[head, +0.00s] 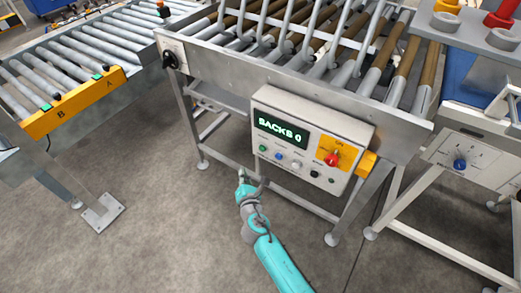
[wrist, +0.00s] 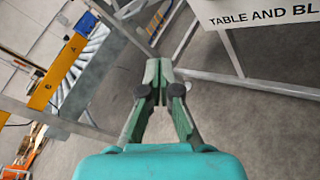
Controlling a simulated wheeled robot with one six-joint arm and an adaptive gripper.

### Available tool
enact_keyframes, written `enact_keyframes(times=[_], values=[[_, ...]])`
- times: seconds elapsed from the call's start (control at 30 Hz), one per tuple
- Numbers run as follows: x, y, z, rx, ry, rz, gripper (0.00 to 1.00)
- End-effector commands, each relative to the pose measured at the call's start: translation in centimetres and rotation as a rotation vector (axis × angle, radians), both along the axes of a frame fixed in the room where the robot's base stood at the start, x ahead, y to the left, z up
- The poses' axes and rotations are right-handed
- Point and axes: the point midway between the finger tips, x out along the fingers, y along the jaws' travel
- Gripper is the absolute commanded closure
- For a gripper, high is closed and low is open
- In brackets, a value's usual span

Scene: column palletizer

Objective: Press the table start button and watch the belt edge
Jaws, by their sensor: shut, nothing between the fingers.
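A white control box (head: 312,125) hangs on the front of the roller table. Its lit display (head: 281,132) appears to read "SACKS 0". Below it sit a green button (head: 262,148), a blue button (head: 279,156) and a pale button (head: 296,165); their labels are too small to read. My gripper (head: 242,174) is shut and empty, below and left of the box, apart from it. In the wrist view my gripper's fingertips (wrist: 158,66) are together over floor and frame legs. A white panel (wrist: 264,14) reading "TABLE AND BL" shows there, cut off.
A red knob (head: 332,159) sits on a yellow plate on the box. The roller table (head: 230,67) stands above and behind. Another roller conveyor (head: 75,103) with an orange end plate is at left. A second panel (head: 467,158) is at right. Open floor lies in front.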

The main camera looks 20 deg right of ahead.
Motion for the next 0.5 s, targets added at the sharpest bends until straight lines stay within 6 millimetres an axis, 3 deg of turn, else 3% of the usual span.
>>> enact_keyframes(times=[0.23,0.5], values=[[0.8,-1.1,0.0,0.002,0.000,-0.002,1.00],[2.8,-3.9,0.0,0.003,0.000,-0.003,1.00]])
